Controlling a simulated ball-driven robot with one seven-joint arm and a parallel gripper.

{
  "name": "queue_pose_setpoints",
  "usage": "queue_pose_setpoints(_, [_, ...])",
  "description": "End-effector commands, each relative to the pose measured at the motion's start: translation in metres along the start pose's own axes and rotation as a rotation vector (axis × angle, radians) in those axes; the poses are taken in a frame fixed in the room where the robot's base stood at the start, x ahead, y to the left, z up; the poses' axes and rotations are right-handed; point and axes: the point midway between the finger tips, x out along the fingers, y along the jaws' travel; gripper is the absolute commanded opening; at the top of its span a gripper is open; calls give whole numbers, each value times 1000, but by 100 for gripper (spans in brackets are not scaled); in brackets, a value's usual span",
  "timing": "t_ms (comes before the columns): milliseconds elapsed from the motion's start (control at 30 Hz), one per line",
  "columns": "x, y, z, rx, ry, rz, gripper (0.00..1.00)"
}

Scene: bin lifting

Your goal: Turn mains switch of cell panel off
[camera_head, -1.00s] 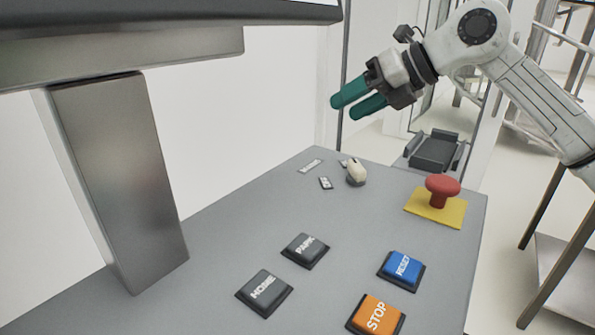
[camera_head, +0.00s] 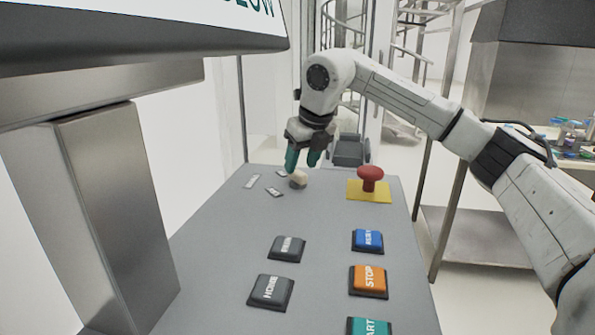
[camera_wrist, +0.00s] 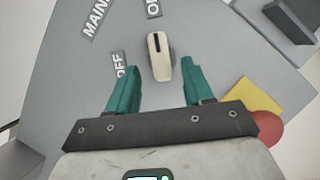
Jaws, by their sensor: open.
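The mains switch is a cream rotary knob (camera_head: 298,180) at the far end of the grey panel (camera_head: 225,215). In the wrist view the knob (camera_wrist: 160,62) has a black line at its upper end, pointing towards the ON label (camera_wrist: 153,8). The OFF label (camera_wrist: 121,65) is left of the knob, and the MAINS label (camera_wrist: 97,17) is further up left. My gripper (camera_head: 302,166) is open and empty, its green fingers pointing down just above the knob. In the wrist view the gripper's fingertips (camera_wrist: 155,75) appear on either side of the knob's lower part; contact cannot be told.
A red mushroom button (camera_head: 370,175) on a yellow plate (camera_head: 368,194) is right of the knob. Nearer are dark HOME (camera_head: 271,291), blue RESET (camera_head: 367,240) and orange STOP (camera_head: 368,280) buttons. A metal post (camera_head: 115,220) carrying a screen stands at the left.

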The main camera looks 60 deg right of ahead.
Motion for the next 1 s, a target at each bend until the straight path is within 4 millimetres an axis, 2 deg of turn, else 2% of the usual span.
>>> queue_pose_setpoints(100, [18, 1, 0, -1, 0, 2, 51])
queue_pose_setpoints(233, [29, 1, 0, -2, 1, 2, 51])
queue_pose_setpoints(600, [34, 1, 0, -2, -1, 1, 51])
queue_pose_setpoints(1000, [34, 1, 0, -2, -1, 1, 14])
